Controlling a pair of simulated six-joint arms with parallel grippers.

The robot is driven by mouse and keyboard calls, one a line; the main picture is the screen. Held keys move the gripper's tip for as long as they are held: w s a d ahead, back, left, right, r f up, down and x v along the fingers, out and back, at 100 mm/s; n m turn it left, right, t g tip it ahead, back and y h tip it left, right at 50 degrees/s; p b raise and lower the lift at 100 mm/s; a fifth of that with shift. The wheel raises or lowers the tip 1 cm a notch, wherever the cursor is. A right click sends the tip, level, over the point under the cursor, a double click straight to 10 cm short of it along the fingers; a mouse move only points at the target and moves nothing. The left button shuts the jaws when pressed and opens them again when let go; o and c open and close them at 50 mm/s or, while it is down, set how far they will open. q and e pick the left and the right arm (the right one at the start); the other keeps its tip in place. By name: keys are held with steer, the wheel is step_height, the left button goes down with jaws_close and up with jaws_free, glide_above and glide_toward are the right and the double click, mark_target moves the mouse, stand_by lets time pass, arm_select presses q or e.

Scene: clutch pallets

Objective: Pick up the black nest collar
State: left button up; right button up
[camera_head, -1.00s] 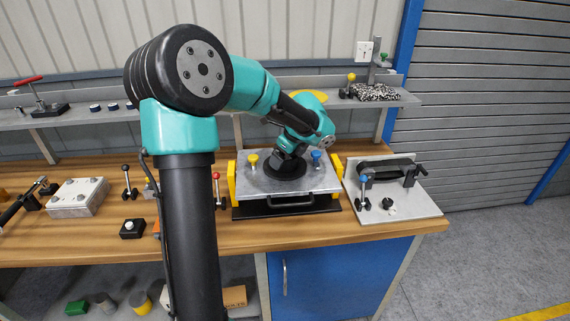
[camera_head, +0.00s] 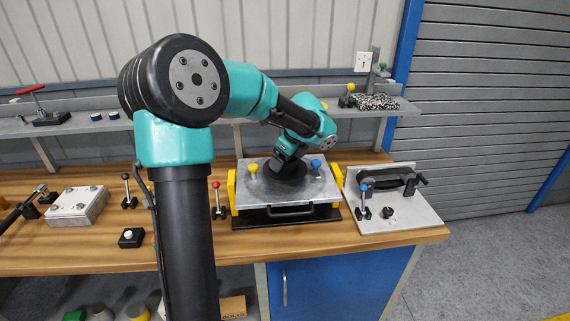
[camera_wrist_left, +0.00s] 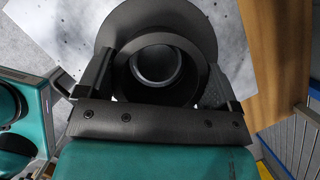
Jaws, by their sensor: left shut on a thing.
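The black nest collar (camera_head: 291,174) is a round dark ring with a wide flange, over the grey metal plate (camera_head: 315,193) of the fixture. In the left wrist view the collar (camera_wrist_left: 158,35) is between the two fingers, its round bore facing the camera. My left gripper (camera_head: 286,158) comes down on it from above. In the left wrist view the gripper (camera_wrist_left: 156,82) is shut on the collar's raised ring. I cannot tell whether the flange touches the plate or hangs just above it. My right gripper is not in view.
A yellow knob (camera_head: 253,168) and a blue knob (camera_head: 316,164) flank the collar on the plate. A red-knobbed lever (camera_head: 216,186) stands left. A second fixture (camera_head: 407,213) with a black handle is at right. The shelf (camera_head: 405,105) runs behind.

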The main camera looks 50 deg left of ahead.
arm_select(q)
steer(key=s+d, duration=0.3)
steer(key=d, duration=0.1)
steer(key=s+d+r, duration=0.1)
steer(key=s+d, duration=0.3)
steer(key=s+d+r, duration=0.1)
steer(key=s+d, duration=0.2)
steer(key=d, duration=0.1)
steer(key=shift+s+r, duration=0.25)
steer(key=shift+s, duration=0.05)
steer(key=shift+w, duration=0.1)
